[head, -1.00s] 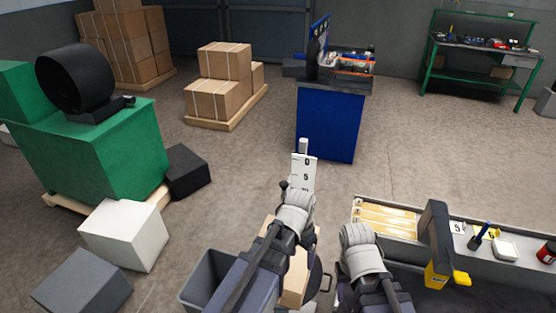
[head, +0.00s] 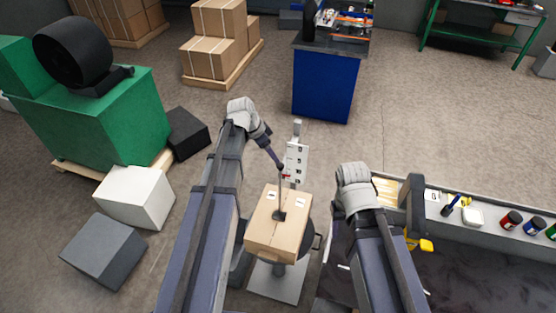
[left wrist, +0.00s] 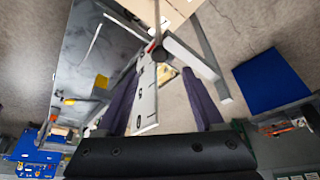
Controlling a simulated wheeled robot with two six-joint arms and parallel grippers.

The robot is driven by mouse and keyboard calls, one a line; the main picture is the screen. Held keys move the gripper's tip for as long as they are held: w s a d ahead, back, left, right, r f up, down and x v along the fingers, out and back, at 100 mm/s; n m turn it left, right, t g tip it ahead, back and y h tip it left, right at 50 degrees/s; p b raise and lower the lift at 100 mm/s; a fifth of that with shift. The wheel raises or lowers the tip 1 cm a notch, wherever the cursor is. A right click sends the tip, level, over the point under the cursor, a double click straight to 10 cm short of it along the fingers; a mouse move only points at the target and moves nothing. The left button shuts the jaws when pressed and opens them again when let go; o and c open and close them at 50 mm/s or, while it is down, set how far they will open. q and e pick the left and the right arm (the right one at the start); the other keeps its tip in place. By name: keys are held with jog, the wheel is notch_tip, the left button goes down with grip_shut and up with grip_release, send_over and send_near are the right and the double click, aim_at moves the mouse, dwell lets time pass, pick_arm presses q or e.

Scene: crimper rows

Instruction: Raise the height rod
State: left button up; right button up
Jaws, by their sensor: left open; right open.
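A thin dark height rod (head: 280,194) stands upright over a cardboard box (head: 262,240), its dark foot on the box top. A white numbered scale plate (head: 296,160) is just beside it, with a small red part near the rod's upper end. My left gripper (head: 279,160) reaches in from the upper left, close to that red part. In the left wrist view its purple fingers (left wrist: 160,72) are spread, with the scale plate (left wrist: 146,98) showing between them and the red part (left wrist: 152,47) near the tips. Contact is unclear. My right gripper (head: 358,176) is open, right of the box; its fingertips are hard to see.
A white block (head: 135,195) and grey block (head: 103,250) lie left.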

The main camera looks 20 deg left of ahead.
aim_at(280, 165)
pick_arm(q)
jog(key=shift+b+x, duration=3.55)
jog(key=shift+x, duration=0.4)
jog(key=shift+r, duration=0.1)
grip_shut()
